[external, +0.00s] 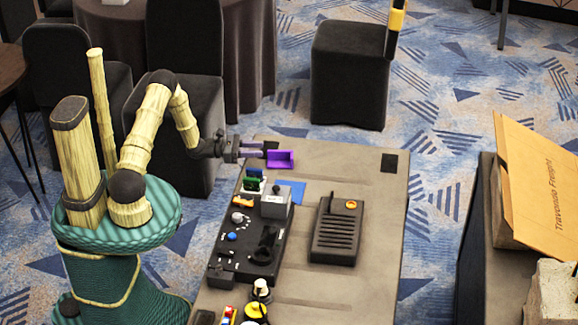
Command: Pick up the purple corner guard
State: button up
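The purple corner guard (281,160) lies near the far left end of the grey-brown table (370,215). It looks like an L shape, with one face flat and one standing. My gripper (261,150) reaches in from the left and points right, just left of the guard. Its two fingers look parted, with nothing seen between them. The fingertips are close to the guard's left end; whether they touch it I cannot tell.
A black control panel (228,252) with knobs and a grey box (276,202) stand nearer on the table. A blue sheet (297,188) and a dark slotted device (337,235) lie to the right.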

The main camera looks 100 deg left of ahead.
aim_at(281, 152)
jog(key=shift+w+a, duration=0.15)
jog(key=shift+w, duration=0.75)
jog(key=shift+w+a, duration=0.1)
jog(key=shift+w, duration=0.8)
jog(key=w, duration=0.5)
jog(key=shift+w+a+f, duration=0.1)
jog(key=shift+a+f, duration=0.05)
jog(key=shift+a, duration=0.2)
jog(key=shift+c, duration=0.3)
grip_shut()
